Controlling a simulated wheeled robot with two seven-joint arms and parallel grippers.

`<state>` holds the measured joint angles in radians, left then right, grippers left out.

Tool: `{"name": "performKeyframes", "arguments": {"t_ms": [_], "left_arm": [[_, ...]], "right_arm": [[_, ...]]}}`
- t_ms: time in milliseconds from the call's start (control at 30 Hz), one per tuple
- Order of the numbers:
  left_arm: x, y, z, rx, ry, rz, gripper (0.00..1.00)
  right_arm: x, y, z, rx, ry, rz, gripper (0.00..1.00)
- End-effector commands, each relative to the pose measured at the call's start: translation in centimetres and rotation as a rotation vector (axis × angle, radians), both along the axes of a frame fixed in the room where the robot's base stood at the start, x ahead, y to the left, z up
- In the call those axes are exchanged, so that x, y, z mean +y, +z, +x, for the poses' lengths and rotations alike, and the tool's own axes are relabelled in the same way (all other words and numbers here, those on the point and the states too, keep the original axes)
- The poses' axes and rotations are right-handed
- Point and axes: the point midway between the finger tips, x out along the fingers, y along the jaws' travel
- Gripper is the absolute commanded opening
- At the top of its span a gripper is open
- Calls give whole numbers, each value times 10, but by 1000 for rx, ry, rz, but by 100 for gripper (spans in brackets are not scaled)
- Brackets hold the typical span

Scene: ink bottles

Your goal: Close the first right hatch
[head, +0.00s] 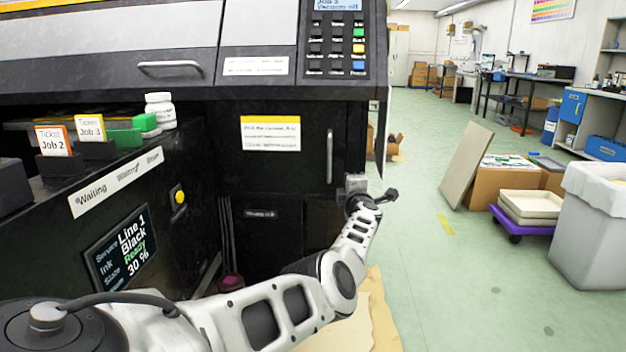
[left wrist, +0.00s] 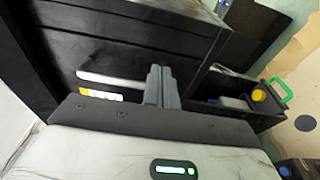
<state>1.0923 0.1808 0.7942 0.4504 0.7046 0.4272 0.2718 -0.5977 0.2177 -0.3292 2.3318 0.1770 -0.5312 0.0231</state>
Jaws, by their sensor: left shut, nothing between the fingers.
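A black hatch panel (head: 262,165) with a yellow and white label and an upright silver handle (head: 329,157) is on the machine's front in the head view. It looks flush with the front, though I cannot tell if it is fully shut. My left gripper (head: 388,195) is beyond the panel's lower right corner. In the left wrist view my left gripper (left wrist: 162,85) has its fingers together, empty, in front of a black panel (left wrist: 130,50) with a silver handle (left wrist: 108,79). I cannot tell whether the fingers touch it. My right gripper is out of view.
In the wrist view a black bin (left wrist: 225,112) holds a yellow-capped item (left wrist: 259,94). The green floor (head: 430,270) right of the machine is open.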

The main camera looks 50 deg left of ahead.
Motion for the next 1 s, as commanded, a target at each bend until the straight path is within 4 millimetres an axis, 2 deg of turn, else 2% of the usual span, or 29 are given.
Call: {"name": "performKeyframes", "arguments": {"t_ms": [33,100,133,167,300,467,700,933,1000], "left_arm": [[-11,8,0,4,-9,0,0],[-24,8,0,3,-18,0,0],[-30,0,6,-1,-19,-2,0],[-36,-2,9,-1,-18,-2,0],[-64,-4,24,-3,-19,-3,0],[-89,-5,38,-2,-16,-2,0],[-105,-2,46,-2,-13,-1,0],[-107,2,47,-1,-13,-1,0],[-107,9,47,-1,-13,-1,0]], "right_arm": [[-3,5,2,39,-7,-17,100],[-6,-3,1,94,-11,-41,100],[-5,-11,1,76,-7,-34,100],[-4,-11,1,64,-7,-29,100],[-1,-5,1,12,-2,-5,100],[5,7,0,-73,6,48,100],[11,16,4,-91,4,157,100],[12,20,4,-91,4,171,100],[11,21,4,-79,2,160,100]]}}
